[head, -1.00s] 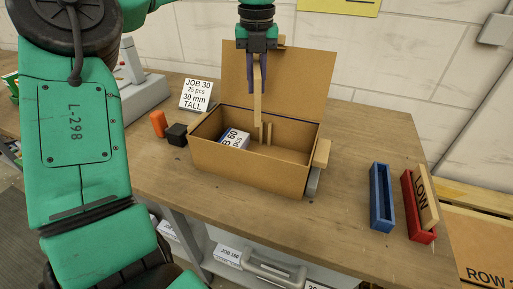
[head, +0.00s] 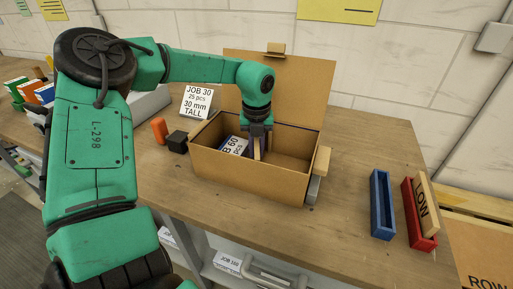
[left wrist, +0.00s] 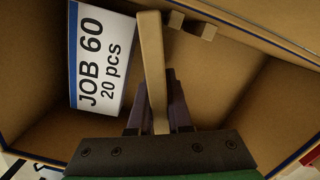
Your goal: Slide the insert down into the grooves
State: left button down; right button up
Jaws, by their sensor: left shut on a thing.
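My left gripper (head: 257,142) is down inside the open brown box (head: 245,178), shut on the tan insert (head: 257,151), a thin flat board. In the left wrist view the insert (left wrist: 152,60) stands edge-on between the two dark fingers (left wrist: 154,105). Two short wooden strips (left wrist: 208,31) of the groove show on the box wall, close to the right of the insert's far end. The insert looks beside the strips, not between them. Its lower edge is hidden, so I cannot tell its depth. My right gripper is not in view.
A white JOB 60 pack (left wrist: 98,55) lies in the box, left of the insert. The box lid (head: 300,85) stands open behind. A JOB 30 card (head: 197,102), black block (head: 177,139), blue tray (head: 382,205) and red tray (head: 417,218) stand around it.

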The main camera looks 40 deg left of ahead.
pick_arm(q)
jog(key=shift+f, duration=0.1)
jog(key=c, duration=0.8)
grip_release()
jog(key=shift+c, duration=0.2)
jog(key=shift+r, duration=0.45)
jog(key=r, duration=1.1)
jog(key=shift+s+d+b, duration=0.3)
jog(key=shift+s+d, duration=0.05)
jog(key=shift+s, duration=0.05)
jog(key=shift+r, duration=0.25)
